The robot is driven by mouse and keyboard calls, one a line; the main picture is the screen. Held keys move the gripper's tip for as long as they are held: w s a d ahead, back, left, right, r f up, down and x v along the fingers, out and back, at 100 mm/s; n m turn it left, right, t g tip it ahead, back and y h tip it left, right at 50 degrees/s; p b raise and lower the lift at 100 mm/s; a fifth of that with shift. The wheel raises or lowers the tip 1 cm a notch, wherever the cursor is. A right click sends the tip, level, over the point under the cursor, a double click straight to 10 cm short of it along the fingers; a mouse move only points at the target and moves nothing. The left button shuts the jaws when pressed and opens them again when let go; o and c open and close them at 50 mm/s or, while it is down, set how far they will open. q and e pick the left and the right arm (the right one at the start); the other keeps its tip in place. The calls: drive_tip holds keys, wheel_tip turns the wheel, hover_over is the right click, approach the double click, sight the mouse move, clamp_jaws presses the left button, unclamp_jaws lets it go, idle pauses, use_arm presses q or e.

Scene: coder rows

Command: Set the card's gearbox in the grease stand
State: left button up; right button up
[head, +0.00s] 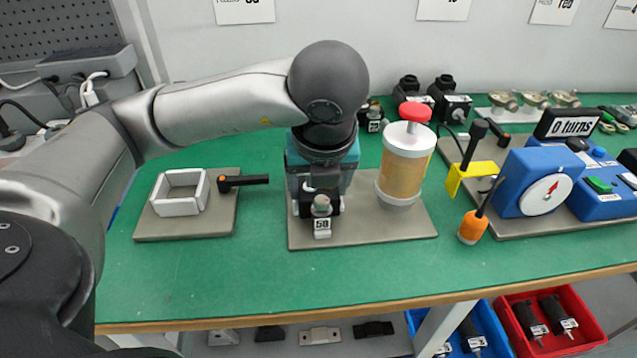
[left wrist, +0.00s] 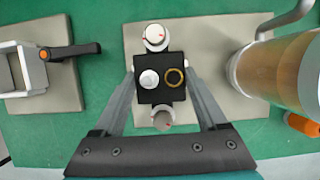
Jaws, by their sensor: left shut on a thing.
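My left gripper (head: 318,203) is shut on a dark gearbox (head: 322,227) with a white label reading 50. In the left wrist view the gearbox (left wrist: 161,92) is a black block with a silver disc and a brass ring on top, and pale round ends front and back. The fingers press its two sides. It is over the left part of the grease stand's grey plate (head: 410,225), left of the red-capped grease cylinder (head: 402,170). I cannot tell whether it touches the plate; whatever is under it is hidden. My right gripper is not in view. The cards on the wall are cut off.
A grey plate with a white square frame (head: 180,208) and a black lever (head: 245,180) stands left. Other gearboxes (head: 452,107) stand behind the cylinder. A blue dial tester (head: 535,182) and an orange-handled tool (head: 472,230) are right. The green table front (head: 270,285) is clear.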

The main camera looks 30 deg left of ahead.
use_arm(q)
drive_tip(key=shift+f, duration=0.15)
idle(0.5)
drive_tip(key=o, duration=1.4)
drive_tip(key=p+v, duration=0.9)
drive_tip(key=v, duration=0.6)
drive_tip(key=shift+p, duration=0.4)
